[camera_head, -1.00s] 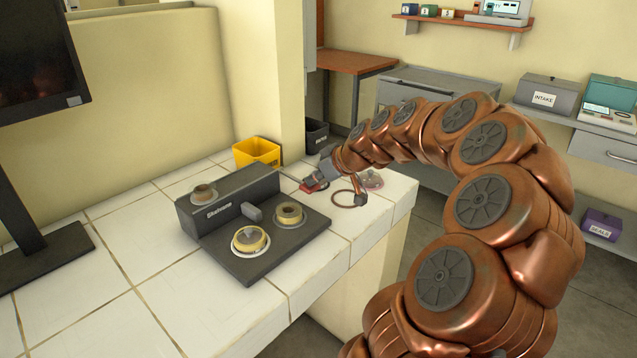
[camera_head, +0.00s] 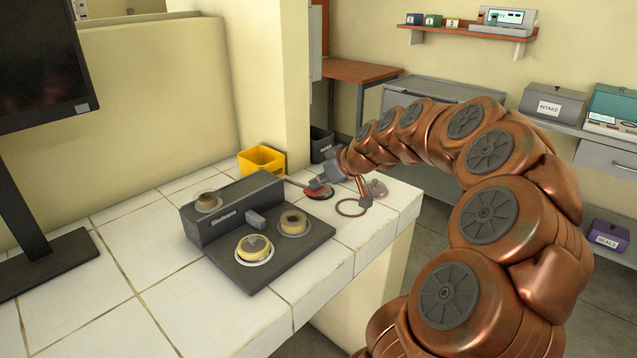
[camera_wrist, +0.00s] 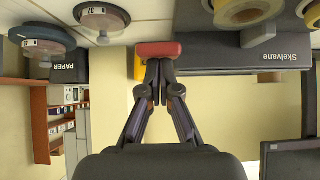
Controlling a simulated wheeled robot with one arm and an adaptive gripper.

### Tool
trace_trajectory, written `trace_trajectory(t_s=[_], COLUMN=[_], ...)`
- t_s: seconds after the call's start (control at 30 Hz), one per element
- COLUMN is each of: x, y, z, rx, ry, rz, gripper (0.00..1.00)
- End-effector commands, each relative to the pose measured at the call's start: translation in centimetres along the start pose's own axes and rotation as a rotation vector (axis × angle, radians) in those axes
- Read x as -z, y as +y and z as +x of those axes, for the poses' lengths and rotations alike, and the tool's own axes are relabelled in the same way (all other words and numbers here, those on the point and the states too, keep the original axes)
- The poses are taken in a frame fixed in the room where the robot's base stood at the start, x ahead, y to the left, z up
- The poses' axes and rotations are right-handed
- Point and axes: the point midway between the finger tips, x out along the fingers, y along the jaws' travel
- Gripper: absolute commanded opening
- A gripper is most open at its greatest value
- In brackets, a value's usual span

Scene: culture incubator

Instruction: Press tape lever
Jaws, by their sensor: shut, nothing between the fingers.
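A dark grey tape machine (camera_head: 240,222) marked Skelvane sits on the white tiled counter, with two tape reels on its flat front plate. A grey block-like lever (camera_head: 256,218) sticks out from its upright body between the reels; its role is not certain. In the head view my gripper (camera_head: 326,180) is right of the machine, beyond the reels.
A yellow bin (camera_head: 261,161) stands behind the machine, and a dark bin (camera_wrist: 69,68) labelled PAPER lies beyond. A monitor (camera_head: 40,65) stands at left. The counter's front left is clear.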

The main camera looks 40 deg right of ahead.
Motion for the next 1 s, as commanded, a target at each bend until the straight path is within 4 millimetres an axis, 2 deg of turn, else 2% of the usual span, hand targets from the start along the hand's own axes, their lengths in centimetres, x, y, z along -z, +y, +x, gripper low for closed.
trace_trajectory(t_s=[0.17, 0.3, 0.7, 1.0], x=[1.4, 3.4, 4.1, 4.5], y=[0.1, -0.1, 0.0, 0.0], z=[-1.1, -2.6, -10.0, -12.3], rx=[-0.004, -0.002, -0.003, -0.001], ry=[0.003, 0.003, 0.003, 0.001], rz=[-0.004, -0.005, -0.002, -0.001], gripper=[0.0, 0.0, 0.0, 0.0])
